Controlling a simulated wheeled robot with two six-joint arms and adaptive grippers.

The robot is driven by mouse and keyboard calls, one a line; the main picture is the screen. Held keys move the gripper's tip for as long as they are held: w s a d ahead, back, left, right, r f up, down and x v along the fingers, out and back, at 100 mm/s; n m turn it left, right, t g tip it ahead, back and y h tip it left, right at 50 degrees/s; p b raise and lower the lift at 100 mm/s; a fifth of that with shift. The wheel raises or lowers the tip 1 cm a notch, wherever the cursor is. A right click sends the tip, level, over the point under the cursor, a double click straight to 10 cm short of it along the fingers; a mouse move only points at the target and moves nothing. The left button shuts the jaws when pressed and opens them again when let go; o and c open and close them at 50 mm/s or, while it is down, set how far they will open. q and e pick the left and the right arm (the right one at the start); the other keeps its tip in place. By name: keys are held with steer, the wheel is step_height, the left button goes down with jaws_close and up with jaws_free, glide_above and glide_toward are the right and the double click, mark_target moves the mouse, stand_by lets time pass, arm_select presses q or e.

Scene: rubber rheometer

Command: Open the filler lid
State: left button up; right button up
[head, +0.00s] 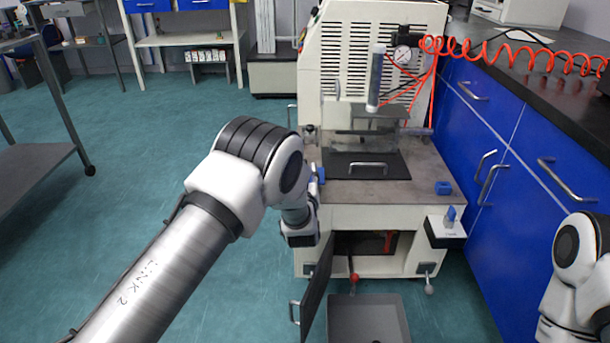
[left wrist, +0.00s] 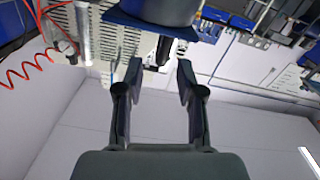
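The machine (head: 372,70) stands ahead at the centre of the head view. A dark plate with a silver handle (head: 368,165) lies on its worktop, in front of a clear-walled chamber (head: 350,143). I cannot tell which part is the filler lid. My left arm reaches to the left front of the machine; its gripper is not clearly visible there. In the left wrist view my left gripper (left wrist: 160,68) is open. A dark round part on a blue plate (left wrist: 150,20) and a small black piece (left wrist: 163,48) show beyond the fingertips. I cannot tell whether they touch. My right gripper is out of view.
A low cabinet door (head: 316,292) hangs open under the machine, and a grey tray (head: 368,320) lies on the floor. Blue drawers (head: 500,120) close off the right side. A red coiled hose (head: 500,52) crosses above.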

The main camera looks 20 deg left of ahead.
arm_select(q)
steer(key=b+x, duration=0.1)
steer(key=x, duration=0.3)
steer(key=shift+w+f, duration=0.15)
steer(key=shift+w, duration=0.05)
jaws_close()
